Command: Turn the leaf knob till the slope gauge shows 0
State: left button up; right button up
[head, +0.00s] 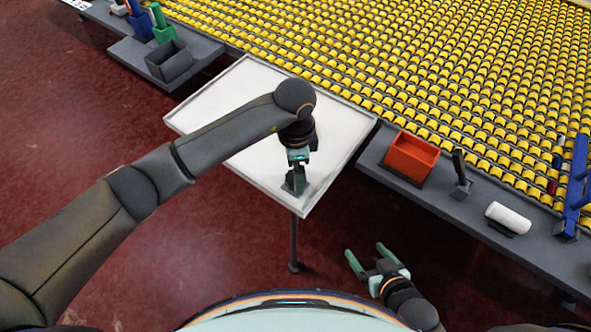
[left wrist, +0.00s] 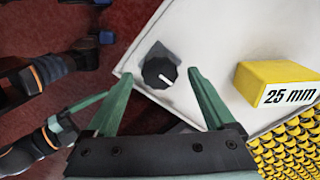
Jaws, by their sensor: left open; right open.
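The leaf knob is a dark round knob (left wrist: 158,68) with a white pointer line, on a grey mount at the corner of the white table (left wrist: 215,30). In the left wrist view it sits between the tips of my open left gripper (left wrist: 160,75); I cannot tell whether they touch it. In the head view my left gripper (head: 296,180) points down at the near corner of the white table (head: 225,100) and hides the knob. My right gripper (head: 369,258) is open and empty, off the table's near right side. I see no slope gauge readout.
A yellow block (left wrist: 278,82) marked "25 mm" lies on the table. A grey shelf (head: 465,212) at right holds a red bin (head: 410,157), a dark upright tool (head: 460,170), a white roll (head: 508,217) and a blue stand (head: 575,190). Yellow rollers (head: 400,60) fill the back.

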pick_arm(q)
jog(key=shift+f, duration=0.5)
jog(key=c, duration=1.4)
